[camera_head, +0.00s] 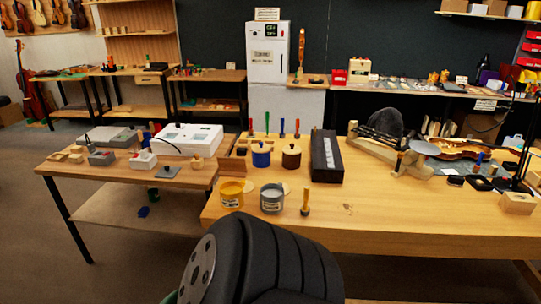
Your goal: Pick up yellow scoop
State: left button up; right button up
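I cannot clearly make out a scoop shape. A yellow tub (231,195) with a pale label stands at the near left corner of the large wooden bench (400,226). A grey tub (271,200) with a label stands just right of it. A small upright wooden-handled tool (305,200) with a dark base is right of the grey tub. Neither of my grippers is in view. A black ribbed part of my own body fills the bottom middle and hides the bench's front edge there.
A violin on a stand (456,148) lies at the right. A lower table (110,180) with boxes is at left. The bench's front middle is mostly clear.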

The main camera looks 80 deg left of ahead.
aim_at(305, 211)
jog(key=u, duration=2.35)
jog(key=k+j+u, duration=0.2)
jog(key=k+j, duration=0.2)
jog(key=j, duration=0.25)
